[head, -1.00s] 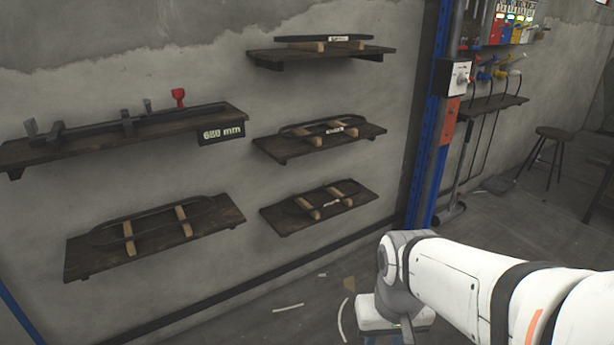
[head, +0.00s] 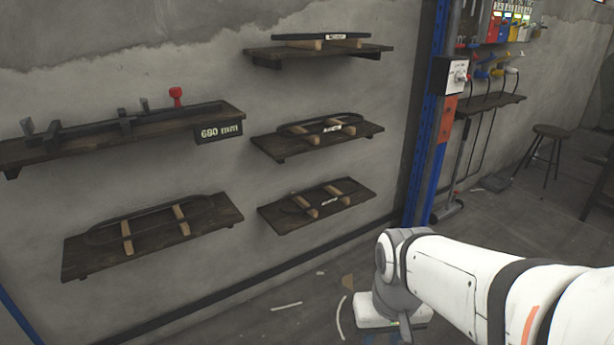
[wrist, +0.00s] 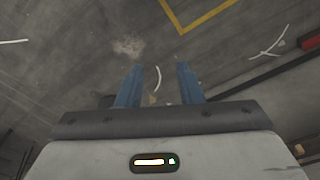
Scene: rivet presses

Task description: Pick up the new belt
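Several dark loop belts rest on wooden blocks on wall shelves in the head view. One belt (head: 335,37) is on the top right shelf, one (head: 322,123) on the middle right shelf, and one (head: 318,194) on the lower right shelf; these three carry small pale labels. A longer belt (head: 150,210) lies on the lower left shelf. I cannot tell which is the new belt. My gripper (wrist: 160,78) shows two blue fingers apart with only floor between them, well away from the shelves. In the head view my arm is at the lower right.
The upper left shelf (head: 40,150) holds a dark gauge with a red knob and a "680 mm" sign (head: 221,131). A blue post (head: 428,150) stands right of the shelves. A stool (head: 548,140) is farther back. Open floor lies below the shelves, with pale scraps.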

